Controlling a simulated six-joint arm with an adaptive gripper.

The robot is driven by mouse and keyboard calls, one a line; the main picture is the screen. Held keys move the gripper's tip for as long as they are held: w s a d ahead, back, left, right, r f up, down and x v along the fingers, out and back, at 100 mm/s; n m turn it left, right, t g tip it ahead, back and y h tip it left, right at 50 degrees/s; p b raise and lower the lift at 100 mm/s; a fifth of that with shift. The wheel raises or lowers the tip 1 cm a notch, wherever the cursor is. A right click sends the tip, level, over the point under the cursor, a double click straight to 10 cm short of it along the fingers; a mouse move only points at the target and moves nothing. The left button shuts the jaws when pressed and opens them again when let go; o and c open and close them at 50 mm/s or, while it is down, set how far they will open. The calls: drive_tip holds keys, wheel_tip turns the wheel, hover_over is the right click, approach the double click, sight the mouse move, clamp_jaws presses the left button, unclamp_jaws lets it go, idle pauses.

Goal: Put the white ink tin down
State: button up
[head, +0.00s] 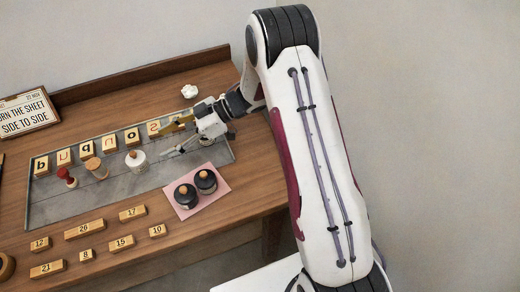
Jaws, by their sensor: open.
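The white ink tin (136,161) stands upright on the grey metal tray (60,208), with a small brown knob on top. My gripper (164,141) is open, just to the right of the tin, over the right part of the tray. Its fingers point left and nothing shows between them. The tin looks apart from the fingers, though the exact gap is hard to judge. My gripper partly covers the right end of the letter block row.
Wooden letter blocks (64,156) line the tray's back. A red-handled stamp (67,177) and a wooden stamp (96,168) stand left of the tin. Several number blocks (84,229) lie nearer.

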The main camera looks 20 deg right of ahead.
drive_tip(key=w+d+r+m+t+h, duration=0.25)
drive_tip(key=w+d+r+t, duration=0.2)
drive_tip(key=r, duration=0.25)
drive_tip(key=w+d+r+m+t+h, duration=0.25)
drive_tip(key=w+d+r+t, duration=0.2)
drive_tip(key=r, duration=0.25)
drive_tip(key=s+d+r+m+t+h, duration=0.1)
drive_tip(key=s+d+r+m+h, duration=0.35)
drive_tip(key=d+r+h, duration=0.45)
drive_tip(key=s+d+r+m+g+h, duration=0.1)
drive_tip(key=s+d+r+m, duration=0.15)
drive_tip(key=s, duration=0.55)
drive_tip(key=s+d+r+m+g+h, duration=0.15)
drive_tip(key=s+d, duration=0.25)
drive_tip(key=s, duration=0.4)
drive_tip(key=s+a+f+m+g+y, duration=0.1)
drive_tip(key=s+a+f, duration=0.1)
drive_tip(key=s, duration=0.8)
drive_tip(key=s+a+f+m+g+y, duration=0.2)
drive_tip(key=s+a+f, duration=0.1)
drive_tip(key=s, duration=0.7)
drive_tip(key=shift+s+a, duration=0.15)
drive_tip(key=shift+a, duration=0.15)
drive_tip(key=shift+g, duration=0.25)
